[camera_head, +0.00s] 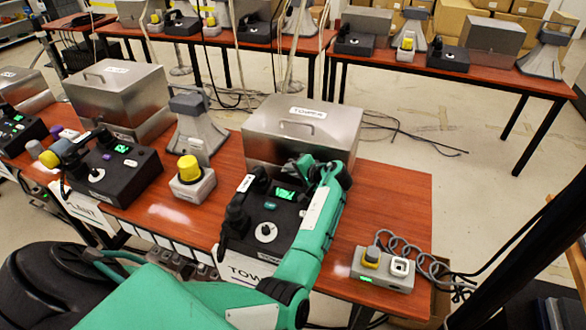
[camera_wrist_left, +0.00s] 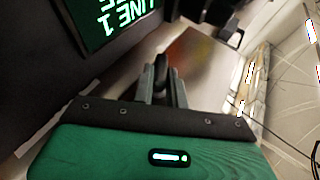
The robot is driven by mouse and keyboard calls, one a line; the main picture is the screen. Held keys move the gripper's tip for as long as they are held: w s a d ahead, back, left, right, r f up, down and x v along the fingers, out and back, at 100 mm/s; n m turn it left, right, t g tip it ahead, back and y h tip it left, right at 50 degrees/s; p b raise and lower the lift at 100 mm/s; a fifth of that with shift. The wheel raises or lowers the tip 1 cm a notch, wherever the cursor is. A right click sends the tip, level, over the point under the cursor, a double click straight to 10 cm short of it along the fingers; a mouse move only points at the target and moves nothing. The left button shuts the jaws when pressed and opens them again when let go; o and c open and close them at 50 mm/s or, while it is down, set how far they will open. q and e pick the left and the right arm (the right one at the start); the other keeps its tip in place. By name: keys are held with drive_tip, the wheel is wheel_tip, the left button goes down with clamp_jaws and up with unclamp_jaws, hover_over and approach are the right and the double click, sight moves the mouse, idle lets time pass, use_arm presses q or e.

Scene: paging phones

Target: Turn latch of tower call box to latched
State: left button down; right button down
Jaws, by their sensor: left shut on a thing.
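The tower call box is a silver metal box (camera_head: 282,152) with a handle on its lid and a "TOWER" label, on the red-brown table. A black phone console (camera_head: 258,228) with a lit green screen stands in front of it. My left gripper (camera_head: 308,168) is at the box's front, near the console's back right. In the left wrist view its fingers (camera_wrist_left: 161,88) are shut on a small dark piece, seemingly the latch (camera_wrist_left: 161,66). Its turn angle cannot be told. The head view hides the latch behind my gripper. My right gripper is not in view.
A grey box with a yellow button (camera_head: 192,180) and a grey horn (camera_head: 197,135) stand to the left. A grey button box (camera_head: 383,268) with a coiled cable is at the front right. The table right of the silver box is bare.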

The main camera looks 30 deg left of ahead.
use_arm(q)
drive_tip(key=h+p, duration=0.3)
drive_tip(key=p, duration=0.1)
drive_tip(key=a+r+n+h+p, duration=0.1)
drive_tip(key=h+p, duration=0.2)
drive_tip(key=p, duration=0.1)
drive_tip(key=n+t+h+p, duration=0.1)
drive_tip(key=h+p, duration=0.2)
drive_tip(key=p, duration=0.1)
drive_tip(key=shift+s+a+r, duration=0.2)
drive_tip(key=shift+a+r, duration=0.05)
drive_tip(key=shift+r, duration=0.05)
drive_tip(key=shift+a+f+n+t+h+p, duration=0.2)
drive_tip(key=shift+n+t+h+p, duration=0.15)
drive_tip(key=shift+h+p, duration=0.75)
drive_tip(key=shift+d+f+h, duration=0.1)
drive_tip(key=shift+h, duration=0.2)
drive_tip(key=c, duration=1.4)
unclamp_jaws()
